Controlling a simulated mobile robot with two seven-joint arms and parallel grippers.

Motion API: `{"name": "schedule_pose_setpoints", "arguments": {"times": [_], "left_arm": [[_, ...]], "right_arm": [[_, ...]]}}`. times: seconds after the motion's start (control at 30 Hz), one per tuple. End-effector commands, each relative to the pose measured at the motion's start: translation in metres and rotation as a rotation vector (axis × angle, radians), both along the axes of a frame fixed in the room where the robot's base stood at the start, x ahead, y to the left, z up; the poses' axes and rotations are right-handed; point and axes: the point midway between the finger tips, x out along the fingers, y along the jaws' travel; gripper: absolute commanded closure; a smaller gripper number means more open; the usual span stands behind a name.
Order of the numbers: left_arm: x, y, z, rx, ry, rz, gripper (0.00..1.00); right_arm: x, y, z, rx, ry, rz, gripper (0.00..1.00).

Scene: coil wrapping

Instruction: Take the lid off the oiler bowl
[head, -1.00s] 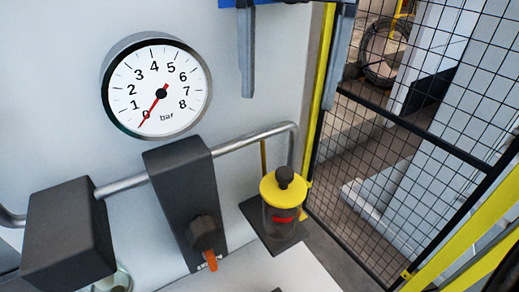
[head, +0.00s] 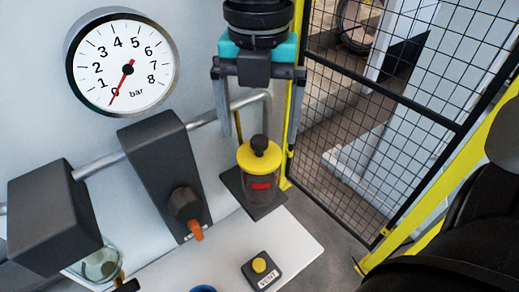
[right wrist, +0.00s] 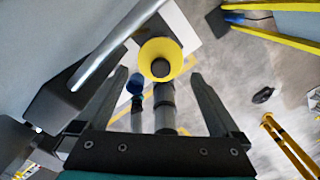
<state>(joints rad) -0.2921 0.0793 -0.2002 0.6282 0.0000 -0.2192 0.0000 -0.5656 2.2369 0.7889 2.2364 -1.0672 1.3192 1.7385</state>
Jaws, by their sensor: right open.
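The oiler bowl (head: 262,187) is a clear cylinder with a red mark inside, upright on a dark plate. Its yellow lid (head: 246,161) sits on top with a black knob (head: 259,144). My right gripper (head: 258,138) is open and empty above the lid, pointing down, its fingers to either side of the knob in the picture. In the right wrist view the yellow lid (right wrist: 147,50) and knob show between and beyond the open fingers (right wrist: 158,76). I see no contact. My left gripper is not in view.
A grey pipe (head: 99,165) runs behind the bowl. A dark block with an orange-handled valve (head: 186,204) stands left. A gauge (head: 122,62) reads about 0 bar. A VENT button (head: 260,266) is in front on a white shelf. A mesh fence (head: 400,110) stands right.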

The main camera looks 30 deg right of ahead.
Motion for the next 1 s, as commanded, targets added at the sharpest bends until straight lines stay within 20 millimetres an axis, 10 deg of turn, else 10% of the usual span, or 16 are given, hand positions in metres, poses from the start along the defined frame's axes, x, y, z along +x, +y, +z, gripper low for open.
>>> {"name": "schedule_pose_setpoints", "arguments": {"times": [0.73, 1.0], "left_arm": [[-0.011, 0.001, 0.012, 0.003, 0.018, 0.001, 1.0], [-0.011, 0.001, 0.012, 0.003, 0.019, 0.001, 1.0]], "right_arm": [[0.001, -0.002, -0.044, 0.002, -0.001, -0.002, 0.0], [0.001, -0.002, -0.043, 0.001, -0.001, -0.002, 0.3]]}}
